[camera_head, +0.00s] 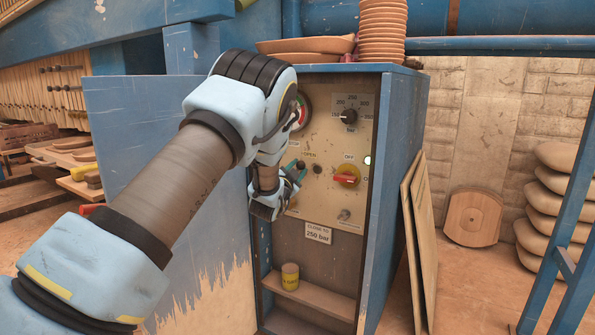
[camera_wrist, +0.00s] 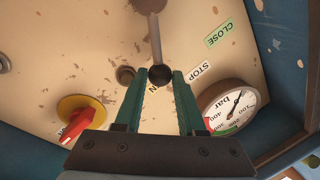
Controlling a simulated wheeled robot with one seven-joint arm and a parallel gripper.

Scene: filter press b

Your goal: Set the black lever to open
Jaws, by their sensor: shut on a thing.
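The black lever is a grey rod with a black ball knob (camera_wrist: 160,75) in the wrist view. Its rod runs up to the top edge of that picture. My gripper (camera_wrist: 160,82) has its two teal fingers around the knob and is shut on it. In the wrist view the knob and fingers mostly hide the OPEN label. The STOP label (camera_wrist: 199,71) and the CLOSE label (camera_wrist: 219,34) are clear of the knob.
A red rotary switch on a yellow plate (camera_head: 347,175) and a pressure dial knob (camera_head: 348,116) are on the panel. The bar gauge (camera_wrist: 228,105) is close to my right finger. An open blue door (camera_head: 150,150) is left of the cabinet. A yellow can (camera_head: 290,276) stands on the shelf.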

